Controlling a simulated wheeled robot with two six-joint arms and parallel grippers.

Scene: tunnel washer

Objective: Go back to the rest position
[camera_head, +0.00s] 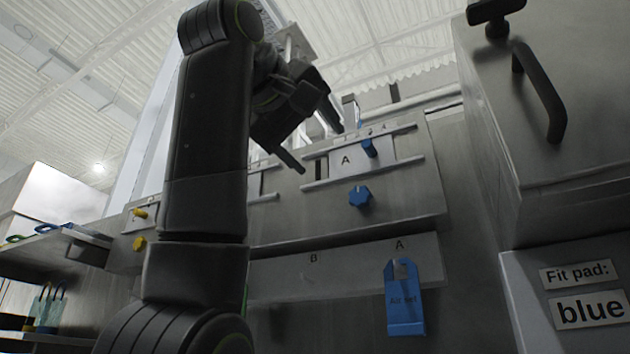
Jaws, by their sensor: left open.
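My left gripper (318,140) is at the upper middle of the head view, at the end of my raised left arm. Its two fingers are apart and nothing shows between them. It is in front of the grey panel, just left of the plate marked A (346,160). My right gripper does not show.
A blue tag (404,300) hangs under the lower letter A. A steel cabinet with a black handle (541,92) stands at the right, above a sign reading "Fit pad: blue" (590,309). Yellow knobs (139,243) and a shelf (50,243) are at the left.

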